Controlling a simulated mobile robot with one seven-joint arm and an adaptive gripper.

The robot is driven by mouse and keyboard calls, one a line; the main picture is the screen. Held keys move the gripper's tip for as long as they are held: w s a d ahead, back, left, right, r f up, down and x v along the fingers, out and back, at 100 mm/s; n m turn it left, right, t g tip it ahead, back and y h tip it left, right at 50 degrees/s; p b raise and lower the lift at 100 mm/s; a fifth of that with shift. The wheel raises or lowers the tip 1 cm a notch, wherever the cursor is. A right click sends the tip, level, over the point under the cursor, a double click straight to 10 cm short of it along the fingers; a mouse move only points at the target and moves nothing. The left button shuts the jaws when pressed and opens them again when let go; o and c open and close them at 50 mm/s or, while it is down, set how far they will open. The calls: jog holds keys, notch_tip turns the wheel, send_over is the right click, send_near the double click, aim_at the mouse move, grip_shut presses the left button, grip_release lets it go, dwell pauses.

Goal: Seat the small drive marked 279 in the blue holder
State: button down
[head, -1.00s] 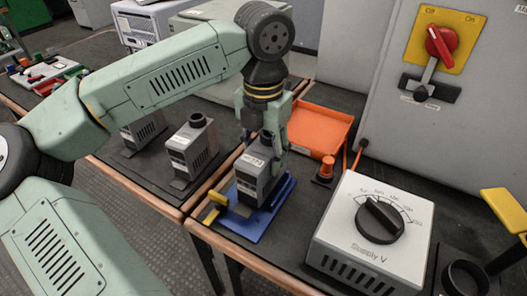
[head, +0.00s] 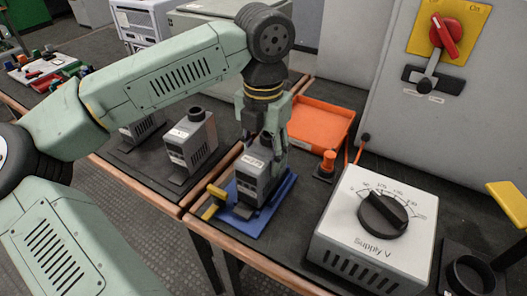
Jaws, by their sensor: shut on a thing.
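My gripper (head: 266,135) points down and is shut on the top of a small grey drive (head: 252,182). The drive has a pale label on its upper face, too small to read here. It stands upright in or just over the blue holder (head: 245,221); I cannot tell whether its base is fully down. The holder lies on the bench and has a yellow clamp handle (head: 214,199) at its front left. The gripper fingers partly hide the back of the drive.
Other grey drives (head: 192,143) stand on the dark bench at left. An orange tray (head: 319,124) lies behind the holder. An orange-topped post (head: 327,163) and a white Supply V box (head: 373,230) stand to the right. The bench's wooden front edge is close.

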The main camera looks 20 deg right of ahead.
jog(key=shift+f+b, duration=0.3)
jog(key=shift+f, duration=0.1)
jog(key=c, duration=0.7)
grip_release()
notch_tip(320, 180, up, 12)
jog(key=shift+r, duration=0.1)
